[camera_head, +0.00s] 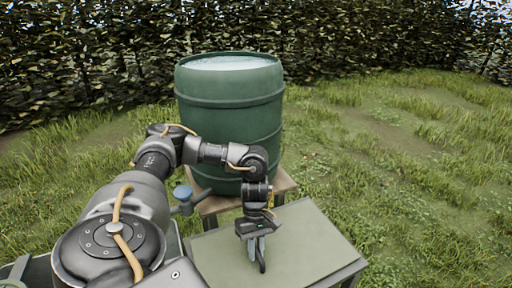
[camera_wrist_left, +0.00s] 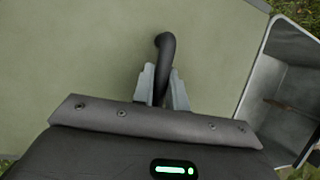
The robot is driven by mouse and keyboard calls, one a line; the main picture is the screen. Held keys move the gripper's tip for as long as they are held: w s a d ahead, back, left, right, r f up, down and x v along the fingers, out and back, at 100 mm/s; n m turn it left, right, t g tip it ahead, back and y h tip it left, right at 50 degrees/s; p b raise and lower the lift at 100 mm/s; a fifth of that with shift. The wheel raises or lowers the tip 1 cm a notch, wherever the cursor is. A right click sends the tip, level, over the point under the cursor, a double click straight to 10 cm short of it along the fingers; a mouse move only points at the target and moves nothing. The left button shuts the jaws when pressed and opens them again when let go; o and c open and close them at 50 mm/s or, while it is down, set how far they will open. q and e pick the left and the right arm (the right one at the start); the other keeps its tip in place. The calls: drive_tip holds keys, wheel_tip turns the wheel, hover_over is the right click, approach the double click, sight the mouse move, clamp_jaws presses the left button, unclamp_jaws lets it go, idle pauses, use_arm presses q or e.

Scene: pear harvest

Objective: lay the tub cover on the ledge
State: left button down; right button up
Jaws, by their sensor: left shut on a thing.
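My left gripper (camera_head: 257,255) points down over a flat pale green panel (camera_head: 316,240), in front of the green barrel. In the left wrist view my left gripper (camera_wrist_left: 163,90) is shut on a dark curved handle (camera_wrist_left: 165,52). The same pale green panel (camera_wrist_left: 75,60) fills most of that view. I cannot tell whether the handle is fixed to this panel, or whether the panel is the tub cover or the ledge. The right gripper is not in view.
The green barrel (camera_head: 230,108), full of water, stands on a wooden stand (camera_head: 285,183) behind the panel. A blue-handled tap (camera_head: 183,193) sticks out at its left. A grey open box (camera_wrist_left: 268,85) lies beside the panel. Grass is open to the right; a hedge stands behind.

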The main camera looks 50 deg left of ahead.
use_arm(q)
drive_tip(key=c, duration=1.3)
unclamp_jaws()
drive_tip(key=v, duration=0.5)
drive_tip(key=shift+w+b, duration=0.1)
drive_tip(key=shift+b, duration=0.25)
drive_tip(key=p+v, duration=0.1)
drive_tip(key=v, duration=0.4)
drive_tip(key=shift+a+r+p, duration=0.15)
drive_tip(key=shift+r+p, duration=0.2)
